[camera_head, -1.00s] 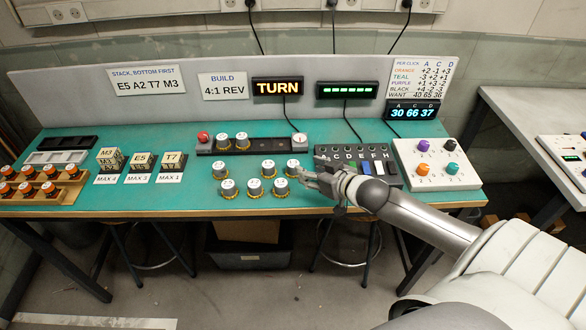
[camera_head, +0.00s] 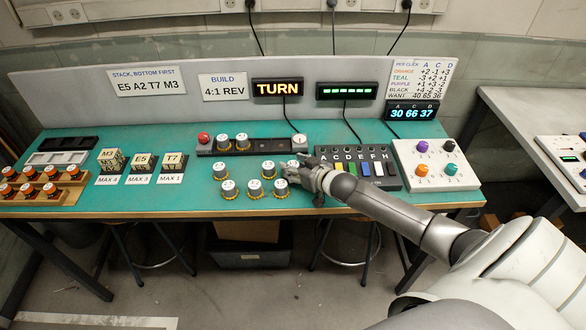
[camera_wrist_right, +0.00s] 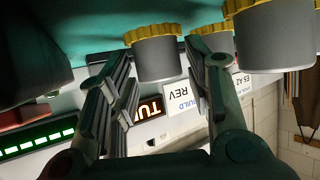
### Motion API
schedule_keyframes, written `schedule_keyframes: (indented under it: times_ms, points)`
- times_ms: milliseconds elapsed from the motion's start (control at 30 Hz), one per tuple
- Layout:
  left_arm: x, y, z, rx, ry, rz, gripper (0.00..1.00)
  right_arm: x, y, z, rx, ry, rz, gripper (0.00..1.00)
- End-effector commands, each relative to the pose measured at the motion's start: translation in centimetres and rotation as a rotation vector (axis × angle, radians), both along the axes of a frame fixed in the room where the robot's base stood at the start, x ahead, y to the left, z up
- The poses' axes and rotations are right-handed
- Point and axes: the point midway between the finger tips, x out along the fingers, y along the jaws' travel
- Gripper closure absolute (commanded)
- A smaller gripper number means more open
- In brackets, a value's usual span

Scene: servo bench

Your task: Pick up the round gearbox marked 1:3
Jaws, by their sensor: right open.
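Several round gearboxes with pale caps and yellow toothed rims stand on the teal bench, such as one at the left (camera_head: 220,170), one at the back (camera_head: 268,169) and one at the front (camera_head: 281,188). Their marks are too small to read, so I cannot tell which is 1:3. My right gripper (camera_head: 297,174) is low over the right end of this group and covers a gearbox there. In the right wrist view my right gripper (camera_wrist_right: 158,82) is open, with a grey gearbox (camera_wrist_right: 156,60) between or just beyond its fingers. Another gearbox (camera_wrist_right: 272,45) is beside the right finger.
A dark rail (camera_head: 268,147) behind holds two more gearboxes and a red knob (camera_head: 204,138). The coloured key box (camera_head: 386,180) is close to the right of my gripper. A white knob panel (camera_head: 433,177) is further right. Lettered blocks (camera_head: 111,160) stand at the left.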

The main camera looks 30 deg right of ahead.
Motion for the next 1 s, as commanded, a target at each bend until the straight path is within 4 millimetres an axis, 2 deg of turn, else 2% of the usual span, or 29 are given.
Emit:
schedule_keyframes:
  times_ms: [267,567,1000]
  points:
    - [0.03,-0.01,0.02,0.0,-0.001,0.0,0.56,0.2,0.0,-0.12,0.0,0.0,0.0,0.54]
    - [0.05,-0.01,0.02,0.0,-0.001,0.0,0.56,0.18,0.0,-0.11,0.0,0.0,0.0,0.91]
    - [0.06,-0.02,-0.3,0.0,-0.002,0.0,0.56,0.23,-0.01,0.75,-0.001,-0.002,0.0,0.91]
